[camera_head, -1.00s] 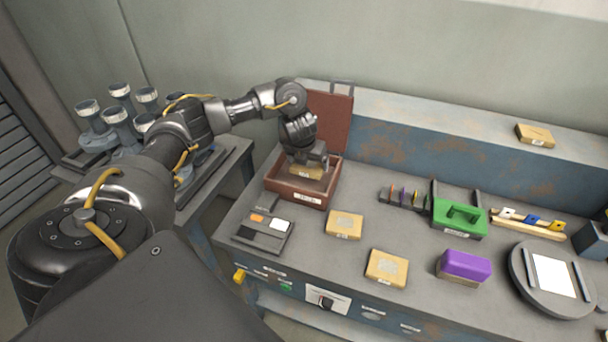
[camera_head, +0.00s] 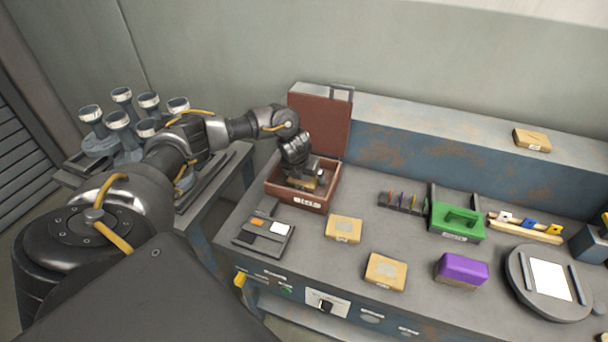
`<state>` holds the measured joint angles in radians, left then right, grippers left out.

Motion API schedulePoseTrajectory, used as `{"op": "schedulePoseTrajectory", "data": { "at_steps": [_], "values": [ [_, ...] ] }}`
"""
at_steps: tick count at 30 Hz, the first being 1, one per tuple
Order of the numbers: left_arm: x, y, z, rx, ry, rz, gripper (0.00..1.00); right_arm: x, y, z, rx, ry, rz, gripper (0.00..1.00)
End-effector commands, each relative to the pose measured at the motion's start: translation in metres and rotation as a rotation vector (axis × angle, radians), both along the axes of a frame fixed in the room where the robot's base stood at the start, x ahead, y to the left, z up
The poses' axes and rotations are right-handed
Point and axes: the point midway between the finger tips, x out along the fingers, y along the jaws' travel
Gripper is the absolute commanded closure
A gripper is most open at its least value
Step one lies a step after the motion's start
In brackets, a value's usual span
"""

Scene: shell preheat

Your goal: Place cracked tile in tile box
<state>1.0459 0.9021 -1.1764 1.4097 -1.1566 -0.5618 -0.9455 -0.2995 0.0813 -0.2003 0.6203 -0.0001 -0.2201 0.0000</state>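The tile box (camera_head: 290,196) is a reddish-brown open box with a white label on its front, near the back left of the workbench. Its tall lid (camera_head: 320,124) stands upright behind it. My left gripper (camera_head: 304,179) reaches down into the box from above. A tan tile (camera_head: 303,184) is at its fingertips, inside the box walls and partly hidden by the gripper. I cannot make out a crack on it, nor whether it touches the box floor. My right gripper is not in view.
Two tan tiles (camera_head: 343,229) (camera_head: 386,271) lie on the bench right of the box. Another tile (camera_head: 532,139) lies on the back ledge. A green carrier (camera_head: 457,221), purple block (camera_head: 462,267) and round plate (camera_head: 521,289) stand to the right. A dark tray (camera_head: 264,234) lies in front of the box.

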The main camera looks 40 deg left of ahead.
Motion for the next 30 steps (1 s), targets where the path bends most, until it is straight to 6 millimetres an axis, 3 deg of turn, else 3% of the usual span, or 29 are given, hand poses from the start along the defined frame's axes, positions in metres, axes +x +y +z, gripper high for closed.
{"op": "schedulePoseTrajectory", "data": {
  "at_steps": [10, 20, 21, 25, 30],
  "values": [
    [-0.003, -0.001, 0.010, -0.001, -0.002, -0.001, 0.00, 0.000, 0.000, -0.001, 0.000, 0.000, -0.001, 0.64],
    [-0.026, -0.010, 0.071, 0.000, -0.005, -0.003, 0.00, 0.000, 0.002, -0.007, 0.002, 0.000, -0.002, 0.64],
    [-0.029, -0.010, 0.082, 0.002, -0.005, -0.003, 0.00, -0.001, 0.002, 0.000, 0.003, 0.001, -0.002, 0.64],
    [-0.036, -0.013, 0.102, 0.001, -0.005, -0.001, 0.00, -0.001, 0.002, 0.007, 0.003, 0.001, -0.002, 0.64],
    [-0.042, -0.015, 0.111, 0.000, -0.001, 0.001, 0.00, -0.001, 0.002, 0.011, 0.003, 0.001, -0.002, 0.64]
  ]
}}
